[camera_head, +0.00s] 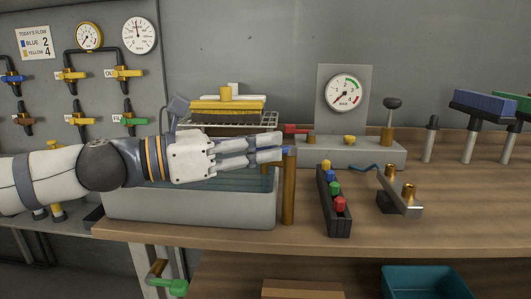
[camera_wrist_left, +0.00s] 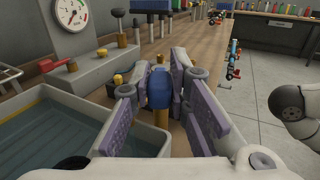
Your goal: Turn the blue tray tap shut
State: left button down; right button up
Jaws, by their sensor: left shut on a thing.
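The blue tray tap (camera_wrist_left: 159,88) has a blue handle, seen between the fingers of my left gripper (camera_wrist_left: 160,80) in the left wrist view. In the head view only a little of its blue handle (camera_head: 287,150) shows, at the top of a brown upright pipe (camera_head: 289,195) at the right end of the grey water tray (camera_head: 190,210). My left gripper (camera_head: 282,148) reaches across the tray from the left and is shut on the handle. The fingers hide most of the handle, so its angle is hard to tell. My right gripper is not in view.
A pressure gauge (camera_head: 345,92) on a grey block with a red lever (camera_head: 297,129) stands behind. A black rack (camera_head: 333,203) of coloured caps is right of the pipe. A yellow brush (camera_head: 226,107) lies on a wire rack behind my arm.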

pick_arm(q)
jog(key=shift+w+a+f+m+g+h, duration=0.1)
jog(key=shift+w+m+g+h, duration=0.25)
jog(key=shift+m+g, duration=0.75)
jog(key=shift+w+r+m+g+h, duration=0.1)
jog(key=shift+w+m+g+h, duration=0.4)
jog(key=shift+g, duration=1)
jog(key=shift+w+a+f+m+g+h, duration=0.1)
jog(key=shift+w+m+g, duration=0.1)
jog(key=shift+m+g, duration=0.95)
jog(key=shift+g+b, duration=0.3)
jog(key=shift+g, duration=0.05)
jog(key=c, duration=1.5)
grip_release()
jog(key=shift+d, duration=0.15)
jog(key=a, duration=1.2)
jog(key=shift+w+a, duration=0.1)
jog(key=shift+w, duration=0.05)
